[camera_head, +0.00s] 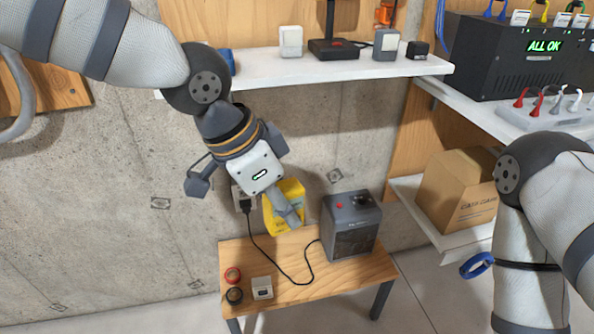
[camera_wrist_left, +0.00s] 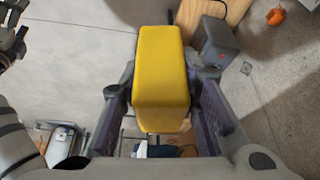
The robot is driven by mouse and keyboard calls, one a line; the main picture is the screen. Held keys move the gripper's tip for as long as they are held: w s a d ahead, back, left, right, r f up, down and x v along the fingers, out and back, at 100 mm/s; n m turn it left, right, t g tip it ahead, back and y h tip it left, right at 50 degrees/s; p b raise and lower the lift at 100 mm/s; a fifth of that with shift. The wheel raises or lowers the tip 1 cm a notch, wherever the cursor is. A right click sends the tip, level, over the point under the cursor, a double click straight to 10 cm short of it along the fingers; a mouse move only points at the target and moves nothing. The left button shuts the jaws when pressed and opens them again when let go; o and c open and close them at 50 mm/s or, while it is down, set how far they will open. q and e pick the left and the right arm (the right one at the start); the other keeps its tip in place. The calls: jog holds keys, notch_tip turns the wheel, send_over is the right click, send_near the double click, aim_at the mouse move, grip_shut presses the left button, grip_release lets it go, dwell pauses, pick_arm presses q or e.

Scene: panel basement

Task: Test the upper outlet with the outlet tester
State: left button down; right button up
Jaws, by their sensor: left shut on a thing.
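My left gripper (camera_head: 284,208) is in front of the concrete wall, above the low wooden bench. It is shut on the yellow outlet tester (camera_head: 295,190), and a finger covers part of it. In the left wrist view the yellow tester (camera_wrist_left: 162,75) sits between the two fingers. The wall outlet (camera_head: 237,192) is just left of the tester, partly behind my gripper. A black plug (camera_head: 246,206) is in its lower part. The upper outlet is mostly hidden, and I cannot tell whether the tester touches it. My right gripper is out of view.
A dark grey box (camera_head: 351,225) with a knob stands on the bench (camera_head: 310,283); a black cord runs toward it. Red and black rings and a small pale box (camera_head: 262,288) lie at left. A white shelf (camera_head: 350,66) is above. A cardboard box (camera_head: 457,190) is at right.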

aim_at(266, 216)
pick_arm(q)
jog(key=m, duration=0.1)
jog(key=a+f+m+g, duration=0.1)
jog(key=m, duration=0.1)
jog(key=f+m, duration=0.1)
jog(key=shift+s+a+f+m+g+h, duration=0.1)
jog(key=shift+s+a+m+g+h, duration=0.05)
jog(key=shift+s+m+g+h, duration=0.2)
jog(key=shift+f, duration=0.1)
jog(key=shift+s+a+f+n, duration=0.2)
jog(key=shift+f+n, duration=0.1)
jog(key=shift+n, duration=0.25)
jog(key=w+a+f+n+t+y, duration=0.1)
jog(key=a+n+t+y, duration=0.3)
jog(key=a+n, duration=0.8)
jog(key=n, duration=0.4)
jog(key=shift+w+a+y, duration=0.15)
jog(key=shift+a+y, duration=0.05)
jog(key=shift+y, duration=0.15)
